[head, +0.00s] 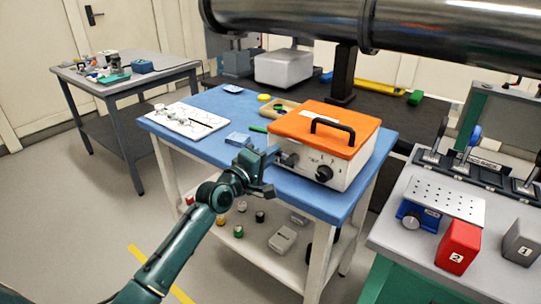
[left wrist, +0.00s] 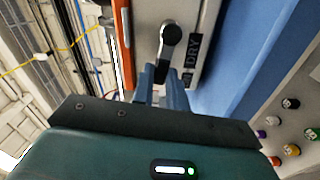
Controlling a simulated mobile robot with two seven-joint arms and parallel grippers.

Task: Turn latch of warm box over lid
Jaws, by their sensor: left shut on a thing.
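The warm box (head: 318,165) is white with an orange lid (head: 325,126) and a black handle on top. It stands on the blue table, lid down. The latch (left wrist: 170,42) is on its front face: a dark round-ended lever with a lighter metal part, beside a black "DRY" label (left wrist: 191,60). My left gripper (head: 277,158) is at the left part of the box front. In the left wrist view its fingers (left wrist: 163,82) are shut on the latch's end, partly hiding it. My right gripper is in neither view.
The blue table (head: 220,105) also holds a white board (head: 190,121), a blue box (head: 238,139) and a wooden tray (head: 280,110). A large metal pipe (head: 300,18) runs above. A grey bench (head: 400,235) with a red block (head: 458,246) stands at right.

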